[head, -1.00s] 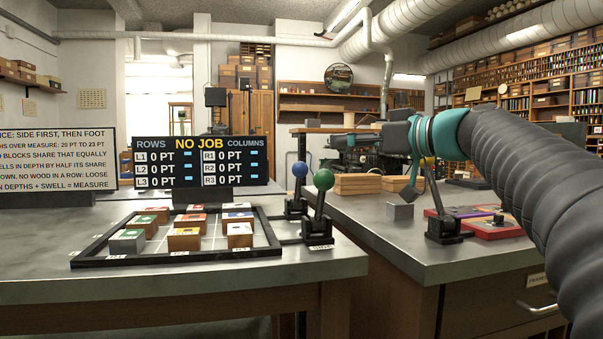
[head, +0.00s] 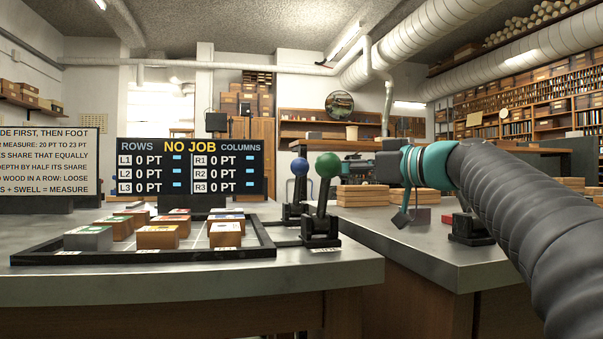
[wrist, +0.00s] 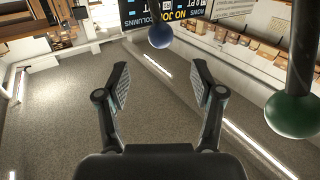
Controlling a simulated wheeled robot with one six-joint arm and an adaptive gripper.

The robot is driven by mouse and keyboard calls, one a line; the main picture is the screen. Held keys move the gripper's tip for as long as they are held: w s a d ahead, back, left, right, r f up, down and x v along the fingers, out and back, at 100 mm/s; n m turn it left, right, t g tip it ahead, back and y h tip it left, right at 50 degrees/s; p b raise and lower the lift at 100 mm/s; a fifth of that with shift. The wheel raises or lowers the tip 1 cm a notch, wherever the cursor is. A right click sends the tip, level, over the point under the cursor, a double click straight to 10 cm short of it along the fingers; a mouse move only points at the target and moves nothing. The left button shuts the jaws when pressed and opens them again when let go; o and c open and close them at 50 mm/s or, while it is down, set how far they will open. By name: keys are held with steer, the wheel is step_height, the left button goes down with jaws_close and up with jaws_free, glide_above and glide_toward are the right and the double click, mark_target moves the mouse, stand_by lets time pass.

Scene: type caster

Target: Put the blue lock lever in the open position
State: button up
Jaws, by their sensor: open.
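The blue-knobbed lever (head: 300,170) stands nearly upright at the back right corner of the type frame (head: 150,256) in the head view. Its blue ball (wrist: 160,36) shows in the wrist view, beyond the fingertips and roughly centred between them. The green-knobbed lever (head: 327,166) stands in front and to the right of it; its ball (wrist: 293,113) is right of my fingers in the wrist view. My gripper (wrist: 160,78) is open and empty, touching neither ball. In the head view my gripper (head: 388,167) is right of both levers. I cannot read the lever's label.
Several wooden blocks (head: 158,237) sit inside the frame. A display (head: 190,166) reading NO JOB stands behind it. A third lever base (head: 470,228) and stacked wooden strips (head: 362,196) are on the right bench. A gap separates the two benches.

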mark_target(308, 167)
steer(key=p+x, duration=0.1)
steer(key=x, duration=1.1)
steer(key=shift+s+a, duration=0.1)
jaws_close()
